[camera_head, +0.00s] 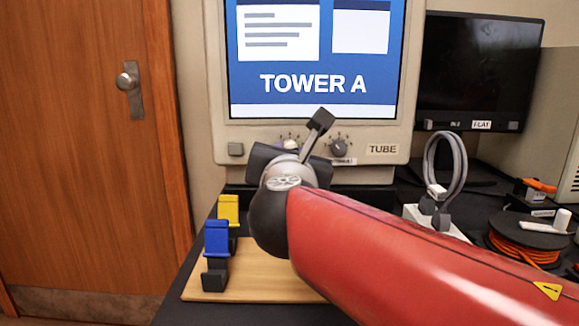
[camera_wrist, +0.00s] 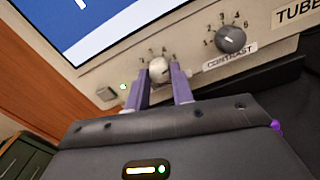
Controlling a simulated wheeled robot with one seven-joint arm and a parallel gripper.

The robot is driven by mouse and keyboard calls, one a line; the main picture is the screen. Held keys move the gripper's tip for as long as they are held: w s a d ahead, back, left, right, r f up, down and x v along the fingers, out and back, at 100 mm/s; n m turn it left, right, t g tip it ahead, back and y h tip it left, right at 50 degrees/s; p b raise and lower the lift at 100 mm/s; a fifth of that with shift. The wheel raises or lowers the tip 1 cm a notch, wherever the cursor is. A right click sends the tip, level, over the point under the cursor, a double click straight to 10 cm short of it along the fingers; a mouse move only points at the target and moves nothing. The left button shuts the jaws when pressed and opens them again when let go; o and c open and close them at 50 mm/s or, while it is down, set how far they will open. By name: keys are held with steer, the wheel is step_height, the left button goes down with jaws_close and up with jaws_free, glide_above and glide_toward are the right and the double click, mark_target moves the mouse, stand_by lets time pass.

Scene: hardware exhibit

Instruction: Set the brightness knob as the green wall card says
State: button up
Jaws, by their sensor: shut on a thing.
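A pale round knob (camera_wrist: 160,70) sits on the front panel of the TUBE monitor, left of the grey contrast knob (camera_wrist: 230,40). Its own label is hidden, but it stands where the brightness knob would be. My gripper (camera_wrist: 161,82) is shut on it, with one purple finger on each side. Scale numbers show above the knob; its pointer is too small to read. In the head view the knob (camera_head: 290,143) shows just above my wrist, and my arm hides the fingers. The contrast knob (camera_head: 338,147) is to its right, untouched. No green wall card is in view.
The monitor (camera_head: 214,80) shows "TOWER A". A small square button (camera_head: 236,149) is at its lower left. Blue (camera_head: 217,238) and yellow (camera_head: 228,208) holders stand on a wooden board at left. A cable loop (camera_head: 445,165) and orange spool (camera_head: 525,245) are at right.

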stand_by(0.3)
steer(key=o, duration=1)
steer(key=shift+s+a, duration=0.15)
steer(key=shift+s, duration=3.75)
